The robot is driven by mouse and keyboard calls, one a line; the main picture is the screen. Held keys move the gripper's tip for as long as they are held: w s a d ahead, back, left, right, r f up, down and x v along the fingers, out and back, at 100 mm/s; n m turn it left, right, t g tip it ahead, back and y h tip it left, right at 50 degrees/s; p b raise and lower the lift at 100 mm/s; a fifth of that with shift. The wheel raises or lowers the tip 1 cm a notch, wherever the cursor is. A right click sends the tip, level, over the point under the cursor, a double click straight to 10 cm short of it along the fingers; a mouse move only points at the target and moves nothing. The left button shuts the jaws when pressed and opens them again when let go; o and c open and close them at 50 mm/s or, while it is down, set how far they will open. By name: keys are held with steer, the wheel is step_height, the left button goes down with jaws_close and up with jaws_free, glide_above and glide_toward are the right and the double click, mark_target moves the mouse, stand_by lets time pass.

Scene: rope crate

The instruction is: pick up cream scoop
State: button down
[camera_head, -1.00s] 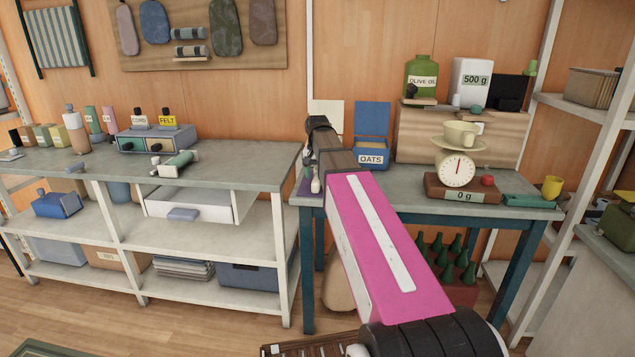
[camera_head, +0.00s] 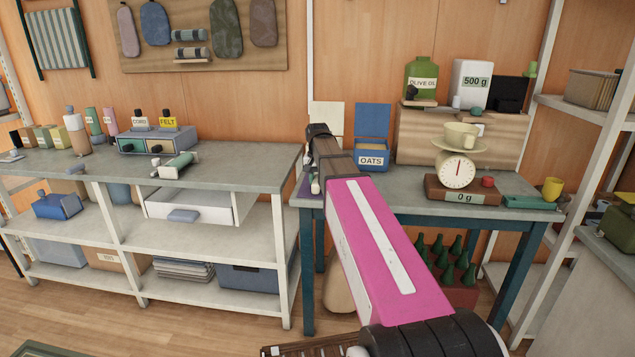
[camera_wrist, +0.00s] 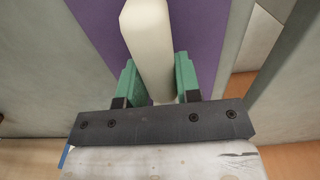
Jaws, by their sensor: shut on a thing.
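The cream scoop (camera_wrist: 150,35) shows in the wrist view as a pale, smooth length running up between two green fingers. My gripper (camera_wrist: 157,78) is shut on it, one finger on each side. The scoop's far end runs out of the top of the wrist view. A purple surface (camera_wrist: 100,25) lies behind it. In the head view, a small pale part of the scoop (camera_head: 315,188) shows below my wrist at the left end of the blue-legged table (camera_head: 400,183). My arm hides most of this spot, and I cannot tell whether the scoop still touches the surface.
The OATS box (camera_head: 371,155) with a raised blue lid stands right of my wrist. A scale (camera_head: 458,170) bearing a cream cup (camera_head: 460,135) stands further right, near a yellow cup (camera_head: 552,188). A grey workbench (camera_head: 230,165) with a partly open drawer (camera_head: 190,207) is at left.

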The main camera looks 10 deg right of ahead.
mark_target(317, 177)
steer(key=shift+r, duration=0.6)
step_height(317, 177, up, 2)
steer(key=shift+r, duration=0.25)
steer(key=s+a+r, duration=0.6)
steer(key=a+r, duration=0.1)
steer(key=a, duration=0.2)
steer(key=shift+s+a, duration=0.25)
steer(key=shift+s, duration=0.15)
